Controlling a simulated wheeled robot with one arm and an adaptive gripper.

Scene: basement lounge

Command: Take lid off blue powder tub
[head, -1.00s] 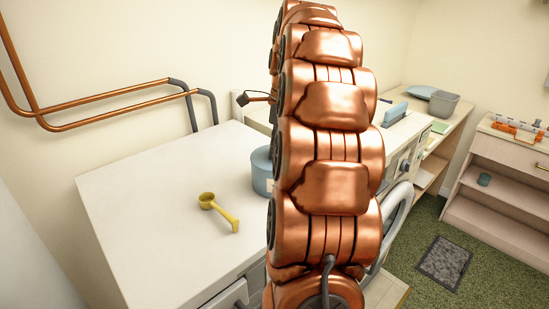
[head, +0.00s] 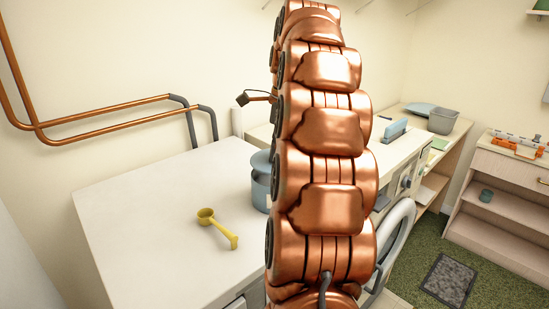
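The blue powder tub (head: 260,196) stands near the right edge of the white worktop, partly hidden behind my copper arm. Its blue-grey lid (head: 260,162) shows above the tub body, with a darker, narrower band between them. It looks raised off the rim, but my arm hides the right side, so I cannot tell if they are fully apart. My gripper is hidden behind my arm, so its fingers and hold do not show.
A yellow scoop (head: 217,228) lies on the white worktop (head: 150,210), left of the tub. Copper pipes (head: 110,111) run along the wall. A grey bin (head: 443,112) stands on the far counter. A low shelf unit (head: 515,175) is at the right. The worktop's left part is clear.

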